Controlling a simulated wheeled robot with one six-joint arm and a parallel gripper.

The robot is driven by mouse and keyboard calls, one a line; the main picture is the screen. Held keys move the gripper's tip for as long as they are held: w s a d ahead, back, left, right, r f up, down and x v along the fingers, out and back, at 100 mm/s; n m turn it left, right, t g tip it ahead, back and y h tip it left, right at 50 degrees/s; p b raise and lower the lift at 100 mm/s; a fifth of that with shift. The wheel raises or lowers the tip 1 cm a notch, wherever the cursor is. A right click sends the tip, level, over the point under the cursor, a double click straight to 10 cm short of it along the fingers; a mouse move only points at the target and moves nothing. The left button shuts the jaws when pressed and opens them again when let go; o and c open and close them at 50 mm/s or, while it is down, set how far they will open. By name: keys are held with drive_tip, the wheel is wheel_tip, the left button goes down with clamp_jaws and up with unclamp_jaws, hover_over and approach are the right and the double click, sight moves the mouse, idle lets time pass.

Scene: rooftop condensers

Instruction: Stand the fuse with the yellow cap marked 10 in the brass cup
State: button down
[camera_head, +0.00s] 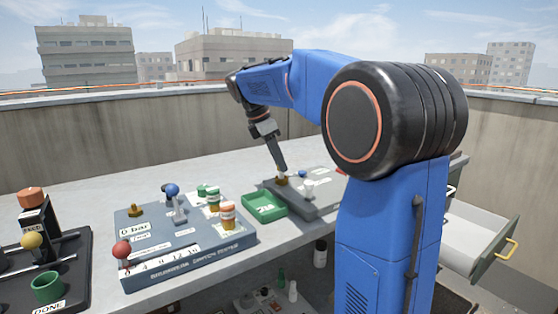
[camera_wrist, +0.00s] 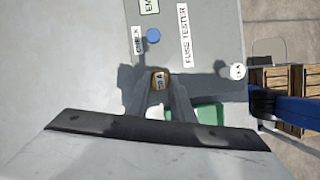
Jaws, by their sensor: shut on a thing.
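My gripper (camera_head: 281,176) points down over the grey fuse tester (camera_head: 318,200) on the bench. In the wrist view my gripper (camera_wrist: 160,84) is shut on a fuse with a yellow cap (camera_wrist: 159,80); the mark on the cap is too small to read. In the head view a brass-coloured part (camera_head: 281,182) shows right at the fingertips, at the tester's left end. I cannot tell whether it is the brass cup or part of the fuse, nor whether the fuse is inside the cup or above it. The fuse's lower end is hidden.
The tester carries a blue button (camera_wrist: 153,36) and a white knob-like part (camera_head: 308,187). A green tray (camera_head: 264,208) stands beside it. A blue-grey panel (camera_head: 185,245) with levers and several capped canisters is at left. An open drawer (camera_head: 480,235) is at right.

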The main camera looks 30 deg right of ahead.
drive_tip(key=shift+f, duration=0.3)
drive_tip(key=c, duration=1.5)
unclamp_jaws()
drive_tip(key=shift+o, duration=0.2)
drive_tip(key=shift+r, duration=0.1)
drive_tip(key=v, duration=1.7)
